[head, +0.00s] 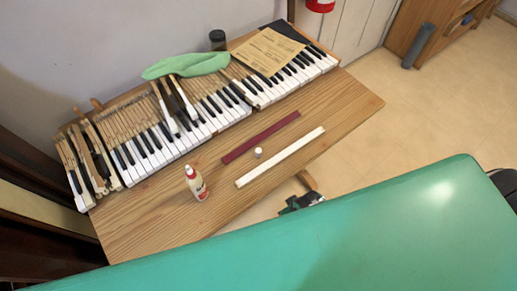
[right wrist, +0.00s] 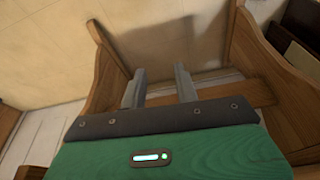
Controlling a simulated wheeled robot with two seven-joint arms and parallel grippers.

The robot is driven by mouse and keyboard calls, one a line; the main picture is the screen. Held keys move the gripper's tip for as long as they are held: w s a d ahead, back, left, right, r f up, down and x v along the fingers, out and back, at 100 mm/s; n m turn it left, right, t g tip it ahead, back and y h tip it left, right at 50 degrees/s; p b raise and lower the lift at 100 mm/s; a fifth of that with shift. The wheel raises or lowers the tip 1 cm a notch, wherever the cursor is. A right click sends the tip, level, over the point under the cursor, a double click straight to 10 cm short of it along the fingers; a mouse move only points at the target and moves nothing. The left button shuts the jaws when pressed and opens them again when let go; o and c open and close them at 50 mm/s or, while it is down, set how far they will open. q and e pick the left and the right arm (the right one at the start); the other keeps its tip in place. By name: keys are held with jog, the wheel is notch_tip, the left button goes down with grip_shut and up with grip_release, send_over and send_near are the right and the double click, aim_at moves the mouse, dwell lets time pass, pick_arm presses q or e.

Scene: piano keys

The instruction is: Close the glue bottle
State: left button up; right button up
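The glue bottle (head: 196,183) stands upright near the front left of the wooden table, white with a red and yellow label. Its tip looks pale, with no large cap on it. A small white cap (head: 258,153) sits apart on the table, to the right of the bottle. My right gripper (right wrist: 160,88) is open and empty in the right wrist view, its two fingers apart in front of wooden framing. A small dark and green part beyond the table's front edge in the head view seems to be my right gripper, away from bottle and cap. My left gripper is out of view.
A dark red strip (head: 261,137) and a white strip (head: 280,157) lie beside the cap. Piano keys (head: 150,150) line the table's back, with a green cloth (head: 186,65), brown paper (head: 268,51) and dark jar (head: 217,40). Wooden panels (right wrist: 104,70) flank my right gripper.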

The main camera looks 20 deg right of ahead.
jog(key=w+a+r+n+t+y+p, duration=0.1)
jog(key=a+r, duration=0.1)
jog(key=r, duration=0.9)
jog(key=a+r+n+y+p, duration=0.1)
jog(key=a+r, duration=0.1)
jog(key=r, duration=1)
jog(key=w+a+r+n+g+y, duration=0.1)
jog(key=w+a+r+n, duration=0.25)
jog(key=a+n, duration=0.3)
jog(key=w+a+r+n+g+y, duration=0.1)
jog(key=w+a+r+n+y, duration=0.1)
jog(key=w+a+n, duration=0.4)
jog(key=w+d+n+g+h, duration=0.1)
jog(key=w+d+n+h, duration=0.1)
jog(key=w+d, duration=0.2)
jog(key=w+d+r+n+g+h, duration=0.1)
jog(key=w+d, duration=0.3)
jog(key=d, duration=0.4)
jog(key=shift+w+d+n+g+h, duration=0.15)
jog(key=shift+d+n+g+h, duration=0.2)
jog(key=shift+n+h, duration=0.4)
jog(key=shift+r, duration=0.1)
send_over(259, 149)
jog(key=f, duration=0.5)
jog(key=f+p, duration=0.1)
jog(key=f, duration=0.2)
jog(key=shift+w+d+f, duration=0.2)
jog(key=shift+d+f, duration=0.05)
jog(key=shift+d, duration=0.15)
